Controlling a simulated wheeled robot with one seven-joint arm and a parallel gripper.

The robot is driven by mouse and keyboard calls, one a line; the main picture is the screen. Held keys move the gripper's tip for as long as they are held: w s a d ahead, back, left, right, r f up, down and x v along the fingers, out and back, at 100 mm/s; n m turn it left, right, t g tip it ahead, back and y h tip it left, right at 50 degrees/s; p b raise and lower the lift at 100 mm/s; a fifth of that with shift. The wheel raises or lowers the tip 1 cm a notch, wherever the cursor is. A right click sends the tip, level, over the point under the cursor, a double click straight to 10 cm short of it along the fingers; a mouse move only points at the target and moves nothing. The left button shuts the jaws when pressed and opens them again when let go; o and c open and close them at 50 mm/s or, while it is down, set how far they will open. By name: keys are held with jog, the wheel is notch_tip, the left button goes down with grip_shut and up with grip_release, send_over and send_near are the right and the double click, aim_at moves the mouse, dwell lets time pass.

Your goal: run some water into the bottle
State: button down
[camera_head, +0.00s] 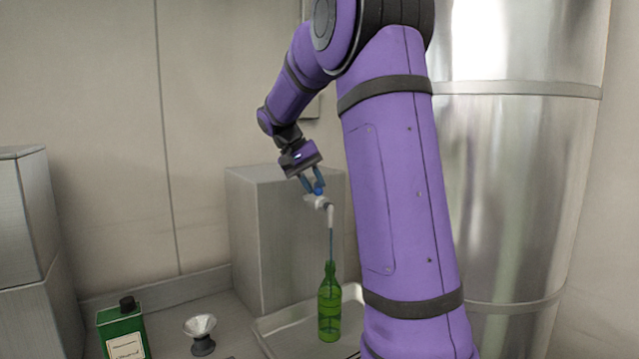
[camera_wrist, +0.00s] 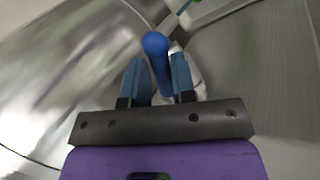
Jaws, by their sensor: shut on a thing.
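The green glass bottle (camera_head: 329,308) stands upright in a shallow metal tray (camera_head: 288,318), its mouth under the spout of a white tap (camera_head: 321,203). A thin blue stream of water (camera_head: 331,246) runs from the spout down to the bottle's mouth. My gripper (camera_head: 312,182) is shut on the tap's blue handle (camera_wrist: 156,52), whose round knob shows between the blue fingers in the wrist view. Part of the white tap body (camera_wrist: 188,70) shows behind the fingers there. I cannot tell the water level in the bottle for sure.
A grey metal box (camera_head: 268,235) stands behind the tray. At the front left are a green tin with a black cap (camera_head: 122,330) and a small metal funnel (camera_head: 201,332). A large steel tank (camera_head: 515,190) fills the right side. My arm hides the tray's right part.

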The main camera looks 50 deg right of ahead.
jog(key=shift+w+a+m+g+y, duration=0.2)
jog(key=shift+w+m+y, duration=0.1)
jog(key=shift+m, duration=0.3)
jog(key=shift+w+a+m+g+y, duration=0.1)
jog(key=shift+w+m+g+y, duration=0.15)
jog(key=shift+m, duration=0.35)
jog(key=shift+w, duration=0.1)
jog(key=c, duration=1)
grip_release()
jog(key=shift+c, duration=0.2)
jog(key=v, duration=1.1)
